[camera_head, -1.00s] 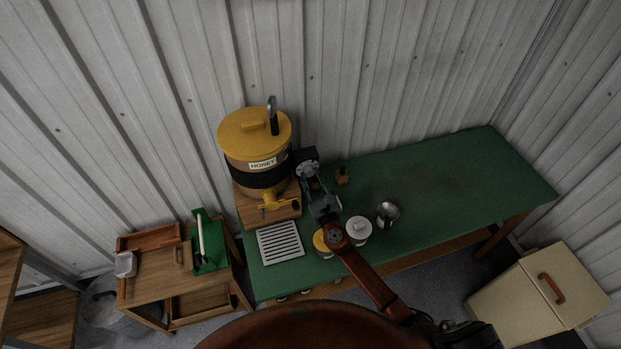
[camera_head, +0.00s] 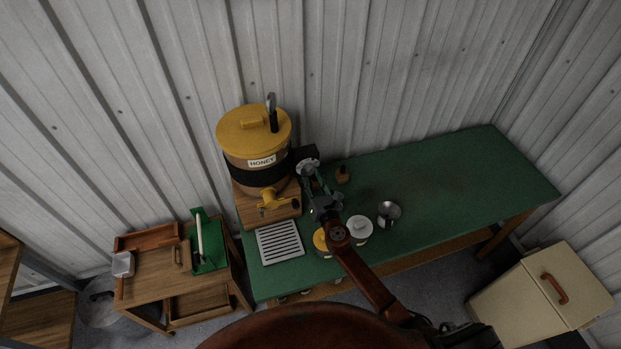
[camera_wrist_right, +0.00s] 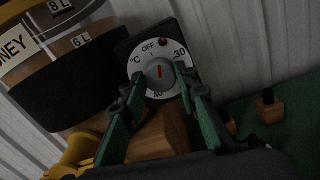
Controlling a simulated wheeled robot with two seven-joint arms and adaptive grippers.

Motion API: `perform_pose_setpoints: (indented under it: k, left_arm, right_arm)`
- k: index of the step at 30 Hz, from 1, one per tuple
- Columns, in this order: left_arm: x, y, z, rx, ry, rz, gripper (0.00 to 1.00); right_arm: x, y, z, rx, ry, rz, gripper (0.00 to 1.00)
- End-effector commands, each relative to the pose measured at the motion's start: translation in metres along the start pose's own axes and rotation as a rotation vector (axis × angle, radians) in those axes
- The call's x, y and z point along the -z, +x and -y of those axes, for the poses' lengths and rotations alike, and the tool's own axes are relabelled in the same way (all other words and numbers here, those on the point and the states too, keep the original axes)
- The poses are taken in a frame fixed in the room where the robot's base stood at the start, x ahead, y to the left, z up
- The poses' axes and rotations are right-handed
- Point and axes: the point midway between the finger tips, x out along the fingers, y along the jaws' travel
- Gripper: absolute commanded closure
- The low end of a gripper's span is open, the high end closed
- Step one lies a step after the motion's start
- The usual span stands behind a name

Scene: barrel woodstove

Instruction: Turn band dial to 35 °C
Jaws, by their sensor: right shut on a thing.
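The band dial (camera_wrist_right: 145,88) has a white face with OFF, 30, 40 and °C on it, on a black box (camera_wrist_right: 127,47). Its grey knob (camera_wrist_right: 161,76) has a red line that stands nearly upright in the right wrist view. The same dial shows small in the head view (camera_head: 307,166), beside the honey tank's black band (camera_head: 262,177). My right gripper (camera_wrist_right: 160,78) has its green fingers on either side of the knob and is shut on it. In the head view the right gripper (camera_head: 310,176) reaches the dial from the front. My left gripper is not in view.
The honey tank (camera_head: 255,142) with a yellow lid and tap (camera_head: 270,199) stands left of the dial. On the green table (camera_head: 450,180) are a slotted tray (camera_head: 279,242), jars (camera_head: 358,228) and a metal bowl (camera_head: 388,213). The table's right side is clear.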

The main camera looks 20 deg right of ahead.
Motion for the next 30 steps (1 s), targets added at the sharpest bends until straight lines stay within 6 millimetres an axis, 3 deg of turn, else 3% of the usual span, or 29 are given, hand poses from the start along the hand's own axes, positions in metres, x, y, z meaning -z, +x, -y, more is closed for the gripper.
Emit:
perform_pose_setpoints:
  k: [30]
  left_arm:
    - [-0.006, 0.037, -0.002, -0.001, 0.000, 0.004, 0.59]
  right_arm:
    - [0.003, -0.001, 0.001, 0.001, 0.972, -0.001, 0.96]
